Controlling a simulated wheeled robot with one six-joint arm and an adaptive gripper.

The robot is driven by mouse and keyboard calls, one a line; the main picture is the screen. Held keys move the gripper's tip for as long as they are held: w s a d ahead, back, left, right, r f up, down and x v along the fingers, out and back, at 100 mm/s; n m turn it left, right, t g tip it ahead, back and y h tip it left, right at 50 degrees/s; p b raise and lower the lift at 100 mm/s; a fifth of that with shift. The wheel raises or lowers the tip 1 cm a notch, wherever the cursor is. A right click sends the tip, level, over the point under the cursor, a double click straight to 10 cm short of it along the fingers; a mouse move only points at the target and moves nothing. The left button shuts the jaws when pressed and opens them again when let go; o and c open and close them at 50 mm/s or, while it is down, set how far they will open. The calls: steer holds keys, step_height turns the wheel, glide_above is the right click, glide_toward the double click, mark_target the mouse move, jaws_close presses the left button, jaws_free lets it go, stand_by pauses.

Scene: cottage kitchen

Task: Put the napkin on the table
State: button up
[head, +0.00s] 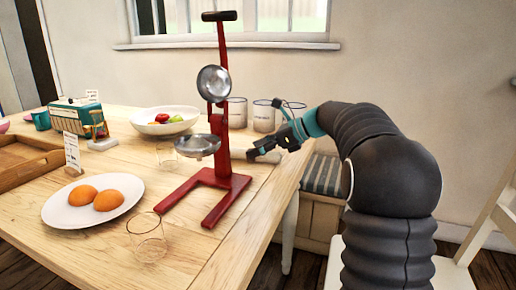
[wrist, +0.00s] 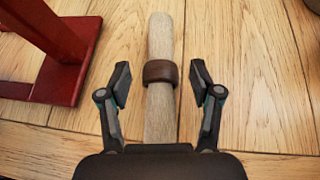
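The napkin (wrist: 160,115) is a rolled beige-grey cloth with a brown ring (wrist: 160,72) around it. In the wrist view it lies lengthwise on the wooden table (wrist: 260,85), its near end hidden by my gripper's body. My gripper (wrist: 160,84) is open, one finger to the left and one to the right of the roll, with a gap on each side. The ring sits between the fingertips. In the head view my gripper (head: 262,150) is low over the table's right side, just right of the red stand; the napkin is small and mostly hidden there.
A red stand (head: 221,110) with metal pans is close left of my gripper. A plate (head: 60,212) with two buns, a glass (head: 147,240), a fruit bowl (head: 165,122), a wooden tray (head: 20,165) and canisters (head: 263,115) also stand there. The table's right edge is near.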

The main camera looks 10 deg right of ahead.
steer(key=shift+r, duration=0.25)
steer(key=p+v, duration=0.1)
steer(key=v, duration=1.1)
